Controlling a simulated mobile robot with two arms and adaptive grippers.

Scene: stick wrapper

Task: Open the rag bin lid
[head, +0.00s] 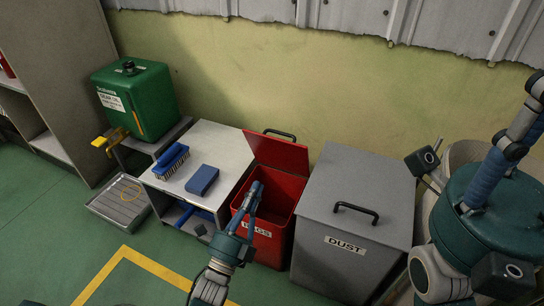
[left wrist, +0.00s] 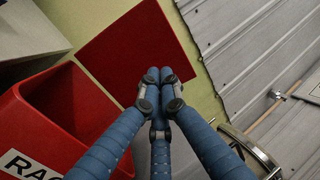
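The red rag bin (head: 286,190) stands between a small table and a grey dust bin, with its label on the front. Its red lid (head: 276,151) is raised, leaning back toward the wall, and the inside is exposed. The bin (left wrist: 42,128) and its raised lid (left wrist: 135,48) also show in the left wrist view. My left gripper (head: 256,187) is over the bin's opening, its blue fingers in front of the lid. In the left wrist view its fingertips (left wrist: 160,82) are together with nothing seen between them. My right arm is at the right edge; its fingertips cannot be made out.
The grey dust bin (head: 340,245) with a black handle is close on the right. The small table (head: 222,147) on the left holds a blue brush (head: 171,158) and a blue block (head: 202,180). A green can (head: 140,97) stands farther left. The front floor is clear.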

